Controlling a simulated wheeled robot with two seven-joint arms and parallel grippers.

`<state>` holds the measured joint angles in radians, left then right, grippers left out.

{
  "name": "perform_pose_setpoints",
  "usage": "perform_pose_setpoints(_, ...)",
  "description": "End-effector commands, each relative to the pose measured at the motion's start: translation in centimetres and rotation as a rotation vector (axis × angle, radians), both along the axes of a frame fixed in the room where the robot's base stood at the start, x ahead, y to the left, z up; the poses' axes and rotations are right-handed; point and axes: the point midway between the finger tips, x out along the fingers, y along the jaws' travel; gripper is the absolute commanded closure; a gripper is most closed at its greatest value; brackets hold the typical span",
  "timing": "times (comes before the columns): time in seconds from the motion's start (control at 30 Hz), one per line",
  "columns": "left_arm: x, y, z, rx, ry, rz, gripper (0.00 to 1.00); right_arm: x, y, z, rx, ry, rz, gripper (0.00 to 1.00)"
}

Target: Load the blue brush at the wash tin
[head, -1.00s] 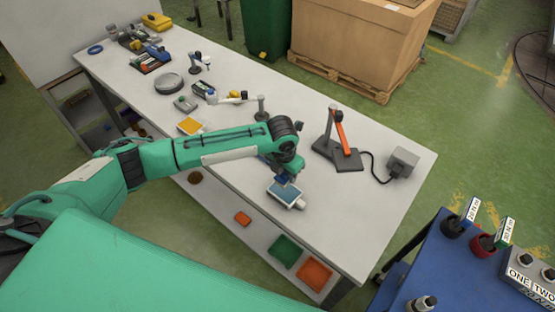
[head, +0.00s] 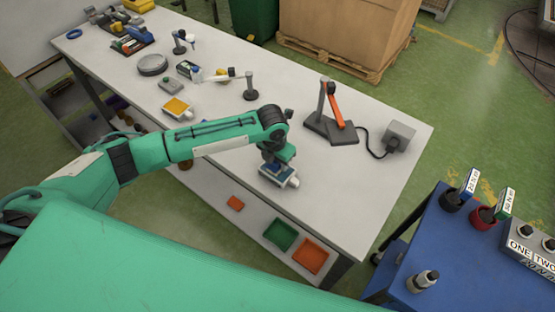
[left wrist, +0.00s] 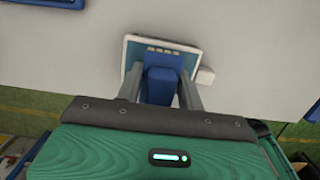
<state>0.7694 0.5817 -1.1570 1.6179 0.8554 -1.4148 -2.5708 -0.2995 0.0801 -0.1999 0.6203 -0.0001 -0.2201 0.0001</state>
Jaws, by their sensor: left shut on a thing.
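A small white tin with a blue inside, which looks like the wash tin (head: 292,182), sits near the front edge of the bench. It also shows in the left wrist view (left wrist: 131,56). My left gripper (head: 277,161) is directly over it and very close. It is shut on a blue block-like handle, the blue brush (left wrist: 160,86). The brush points down at the tin. Its lower end is hidden, so I cannot tell whether it touches the blue inside. My right gripper is not in view.
The bench (head: 340,190) is clear right of the tin. A lamp-like stand with an orange arm (head: 335,108) and a grey box (head: 398,135) stand beyond. A white tin with orange inside (head: 177,108) lies left, behind my arm. A blue cart (head: 420,250) stands at right.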

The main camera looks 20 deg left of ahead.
Motion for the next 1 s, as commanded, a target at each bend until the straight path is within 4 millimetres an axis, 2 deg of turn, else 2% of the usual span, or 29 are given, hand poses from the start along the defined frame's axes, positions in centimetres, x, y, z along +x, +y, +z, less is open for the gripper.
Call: perform_pose_setpoints(1.0,0.00,-0.01,-0.64,0.000,0.000,0.000,0.80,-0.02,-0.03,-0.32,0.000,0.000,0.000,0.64)
